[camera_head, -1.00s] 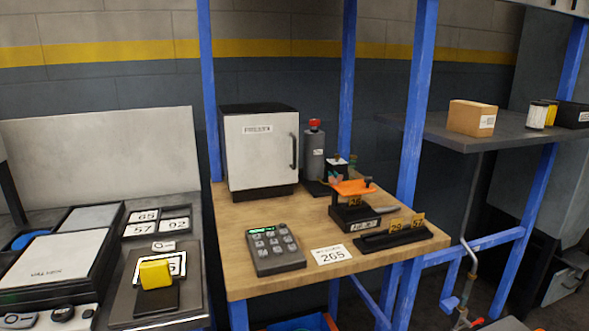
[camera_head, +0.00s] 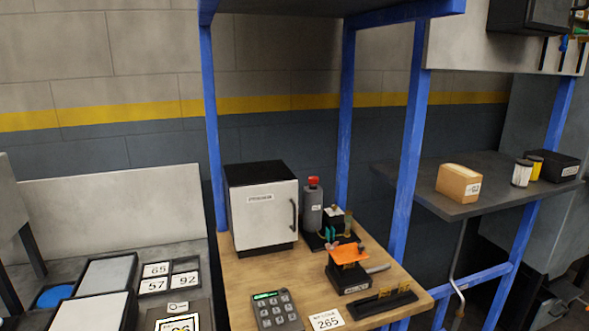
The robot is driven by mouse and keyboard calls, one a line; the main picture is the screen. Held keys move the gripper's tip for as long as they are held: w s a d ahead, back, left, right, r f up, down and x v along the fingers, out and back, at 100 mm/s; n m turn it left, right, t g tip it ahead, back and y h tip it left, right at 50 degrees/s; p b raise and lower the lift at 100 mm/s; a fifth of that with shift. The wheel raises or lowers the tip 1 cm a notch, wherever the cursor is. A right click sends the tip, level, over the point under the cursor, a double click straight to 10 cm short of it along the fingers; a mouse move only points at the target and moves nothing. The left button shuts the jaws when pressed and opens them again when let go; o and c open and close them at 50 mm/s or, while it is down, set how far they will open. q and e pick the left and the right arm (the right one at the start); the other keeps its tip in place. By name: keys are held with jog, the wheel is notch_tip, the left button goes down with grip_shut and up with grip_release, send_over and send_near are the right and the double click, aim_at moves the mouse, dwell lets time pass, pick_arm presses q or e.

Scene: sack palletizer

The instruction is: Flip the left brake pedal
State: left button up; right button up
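I cannot make out a left brake pedal in the head view. Neither of my grippers is in view. The floor and the low area where pedals might sit are mostly outside the picture or hidden by the bench and blue posts. A thin bent grey metal rod (camera_head: 457,262) hangs under the right shelf; I cannot tell what it belongs to.
A wooden bench (camera_head: 240,287) carries a white-doored cabinet (camera_head: 268,216), a grey bottle (camera_head: 312,208), a keypad (camera_head: 277,311) and an orange-topped device (camera_head: 349,258). A dark shelf (camera_head: 425,188) holds a cardboard box (camera_head: 459,183). Blue posts (camera_head: 409,140) frame the bench.

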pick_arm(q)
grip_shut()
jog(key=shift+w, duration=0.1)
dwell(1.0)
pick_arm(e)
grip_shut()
